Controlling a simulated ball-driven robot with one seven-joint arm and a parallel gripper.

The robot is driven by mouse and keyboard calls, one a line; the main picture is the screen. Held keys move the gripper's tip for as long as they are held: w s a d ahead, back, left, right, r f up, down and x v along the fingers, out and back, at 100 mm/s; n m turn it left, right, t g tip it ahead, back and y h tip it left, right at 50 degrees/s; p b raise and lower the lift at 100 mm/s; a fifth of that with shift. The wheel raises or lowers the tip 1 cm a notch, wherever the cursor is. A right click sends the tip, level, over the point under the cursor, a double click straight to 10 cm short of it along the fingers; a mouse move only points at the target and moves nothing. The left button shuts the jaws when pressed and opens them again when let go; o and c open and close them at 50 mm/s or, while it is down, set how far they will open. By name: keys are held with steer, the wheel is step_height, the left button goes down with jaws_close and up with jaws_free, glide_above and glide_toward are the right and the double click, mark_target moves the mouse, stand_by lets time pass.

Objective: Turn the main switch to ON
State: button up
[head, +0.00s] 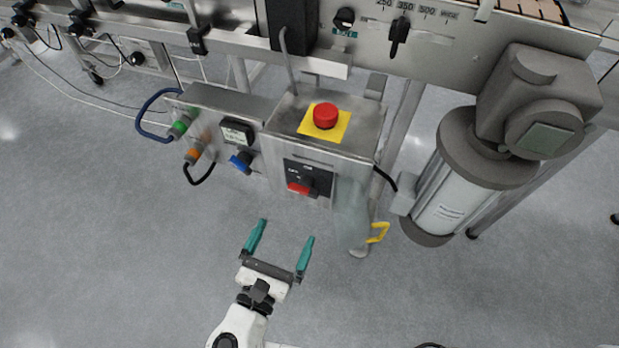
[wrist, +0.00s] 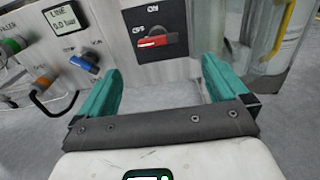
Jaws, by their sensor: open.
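The main switch (head: 308,181) is a black plate with a rotary handle, on the front of a grey metal box. In the wrist view the red-tipped handle (wrist: 155,41) lies nearly level, its red end to the left near the OFF mark; ON is printed above it. My gripper (head: 283,231) is open and empty, with teal fingers, below and in front of the box in the head view. In the wrist view its fingers (wrist: 162,88) point toward the panel, apart from the switch, one on each side below it.
A red emergency button (head: 325,116) on a yellow plate tops the box. Left are a blue-handled valve (head: 241,161), a gauge display (head: 238,131) and hose connectors. A clear guard with a yellow handle (head: 378,232) stands right, before a motor (head: 470,170). The floor around my gripper is clear.

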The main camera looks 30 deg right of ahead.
mark_target(302, 194)
steer(key=b+x, duration=0.2)
steer(key=x, duration=0.9)
steer(key=shift+w+d+r+b, duration=0.15)
steer(key=shift+w+b, duration=0.1)
steer(key=shift+b, duration=0.15)
steer(key=shift+c, duration=0.3)
steer(key=c, duration=1)
